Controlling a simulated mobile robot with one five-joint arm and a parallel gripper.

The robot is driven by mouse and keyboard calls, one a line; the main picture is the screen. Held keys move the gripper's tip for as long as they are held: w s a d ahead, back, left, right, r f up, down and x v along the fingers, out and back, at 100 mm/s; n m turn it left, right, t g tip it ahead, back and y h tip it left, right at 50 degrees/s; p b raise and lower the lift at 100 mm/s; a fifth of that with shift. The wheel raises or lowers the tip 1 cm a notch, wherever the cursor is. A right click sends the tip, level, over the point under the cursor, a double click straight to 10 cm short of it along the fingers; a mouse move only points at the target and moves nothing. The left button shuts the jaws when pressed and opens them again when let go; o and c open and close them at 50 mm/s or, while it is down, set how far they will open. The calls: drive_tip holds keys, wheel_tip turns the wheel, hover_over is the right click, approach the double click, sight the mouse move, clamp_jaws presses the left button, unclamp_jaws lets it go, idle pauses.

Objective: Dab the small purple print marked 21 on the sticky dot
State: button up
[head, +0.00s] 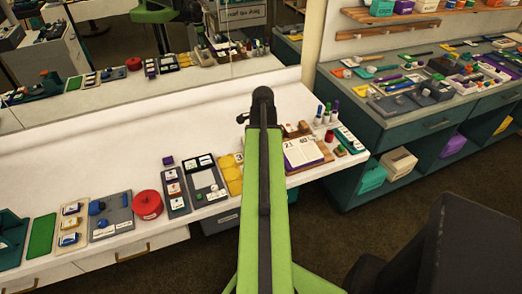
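My green arm reaches forward over the white counter (110,150), and its dark gripper (262,96) is above it; I cannot tell whether it is open or shut. Just right of the arm lies a white page or card (302,151) with dark figures that look like 21 and 40, on a purple-edged base. A small purple block (168,161) sits farther left on the counter. I cannot tell which piece is the small purple print marked 21. I cannot make out the sticky dot. The arm hides part of the counter.
A red round tin (147,205), a grey tray (111,216), a green mat (41,236) and yellow pieces (231,174) line the counter's front. Upright bottles (327,114) stand at its right end. A crowded teal cabinet (425,125) stands right. A mirror backs the counter; its left middle is clear.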

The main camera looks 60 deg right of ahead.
drive_tip(key=shift+f+b, duration=0.5)
idle(1.2)
wheel_tip(320, 180, up, 6)
drive_tip(key=p, duration=0.6)
drive_tip(key=shift+r, duration=0.1)
idle(0.3)
drive_tip(key=shift+s, duration=0.1)
